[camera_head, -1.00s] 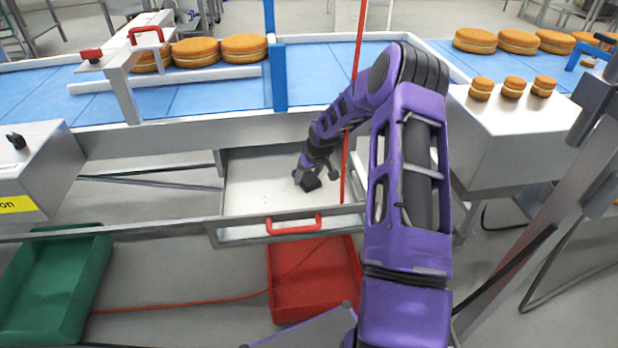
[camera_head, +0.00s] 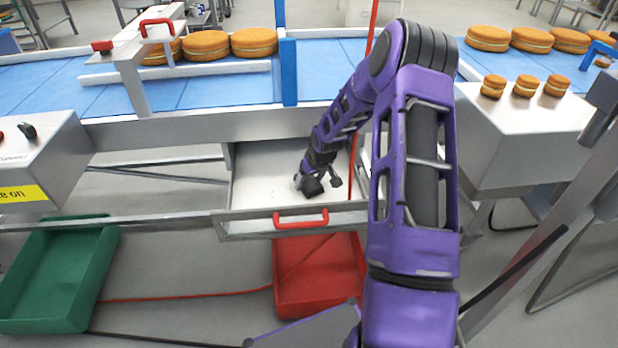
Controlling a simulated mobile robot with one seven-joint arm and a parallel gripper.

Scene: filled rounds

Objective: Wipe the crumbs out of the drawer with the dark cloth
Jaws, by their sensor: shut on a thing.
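The drawer (camera_head: 257,170) is pulled out under the conveyor, with a pale inside and a red handle (camera_head: 301,218) on its front. My gripper (camera_head: 318,184) is down inside the drawer, right of its middle, shut on the dark cloth (camera_head: 313,188). The cloth is a small, nearly black bunch low at the drawer floor; whether it presses on the floor is hard to tell. A few tiny specks on the floor left of the cloth may be crumbs, too small to be sure.
A blue conveyor (camera_head: 215,92) with filled rounds (camera_head: 254,42) runs behind and above the drawer. A red crate (camera_head: 303,300) stands on the floor below it, a green crate (camera_head: 50,275) at left. A red cord (camera_head: 364,85) hangs close beside my arm.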

